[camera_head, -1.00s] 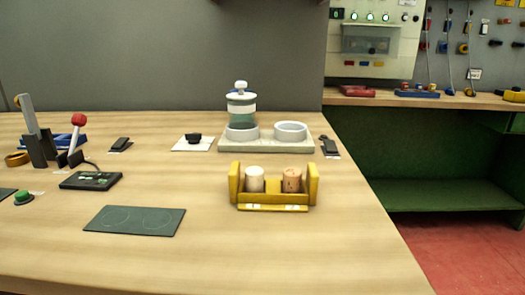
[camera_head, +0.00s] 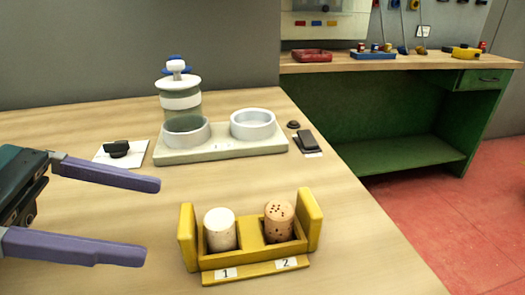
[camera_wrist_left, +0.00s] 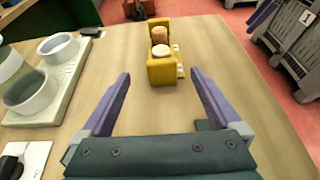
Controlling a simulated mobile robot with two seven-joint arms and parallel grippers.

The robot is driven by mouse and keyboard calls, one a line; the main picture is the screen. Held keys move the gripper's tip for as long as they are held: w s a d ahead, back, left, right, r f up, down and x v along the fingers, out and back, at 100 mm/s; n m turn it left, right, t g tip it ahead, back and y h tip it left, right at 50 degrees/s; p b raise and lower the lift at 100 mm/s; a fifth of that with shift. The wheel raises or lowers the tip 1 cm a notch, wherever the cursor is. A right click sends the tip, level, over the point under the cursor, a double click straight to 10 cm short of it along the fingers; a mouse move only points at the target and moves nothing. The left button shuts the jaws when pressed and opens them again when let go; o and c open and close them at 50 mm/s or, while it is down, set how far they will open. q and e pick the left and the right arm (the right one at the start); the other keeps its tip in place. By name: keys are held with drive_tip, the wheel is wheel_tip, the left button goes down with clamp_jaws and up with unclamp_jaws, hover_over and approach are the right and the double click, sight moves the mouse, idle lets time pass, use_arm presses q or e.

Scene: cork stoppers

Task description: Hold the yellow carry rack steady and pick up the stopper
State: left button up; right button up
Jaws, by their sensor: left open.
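The yellow carry rack (camera_head: 250,268) stands on the table, with raised end plates and slots labelled 1 and 2. A pale, plain stopper (camera_head: 220,231) sits upright in slot 1. A brown, speckled cork stopper (camera_head: 279,221) sits upright in slot 2. In the left wrist view the rack (camera_wrist_left: 161,73) is ahead, beyond the fingertips, with the pale stopper (camera_wrist_left: 161,51) nearer than the brown one (camera_wrist_left: 158,33). My left gripper (camera_head: 152,220) is open and empty, to the left of the rack and apart from it. My right gripper is not in view.
Behind the rack, a pale tray (camera_head: 222,148) holds a lidded glass jar (camera_head: 180,98) and an empty white ring-shaped cup (camera_head: 252,124). A black knob on a white card (camera_head: 118,150) and a dark switch (camera_head: 307,140) flank it. The table's right edge is near the rack.

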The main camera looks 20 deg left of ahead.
sight(191, 217)
use_arm(q)
drive_tip(key=b+x, duration=0.2)
drive_tip(key=x, duration=0.2)
drive_tip(key=shift+d+b, duration=0.2)
drive_tip(key=shift+b, duration=0.1)
drive_tip(key=shift+x, duration=1.2)
drive_tip(key=shift+w+d+f, duration=0.2)
drive_tip(key=shift+w+d, duration=0.2)
drive_tip(key=shift+d, duration=0.2)
drive_tip(key=shift+w+d+f, duration=0.3)
drive_tip(key=shift+d+f, duration=0.05)
drive_tip(key=shift+d, duration=0.15)
drive_tip(key=shift+c, duration=0.4)
clamp_jaws()
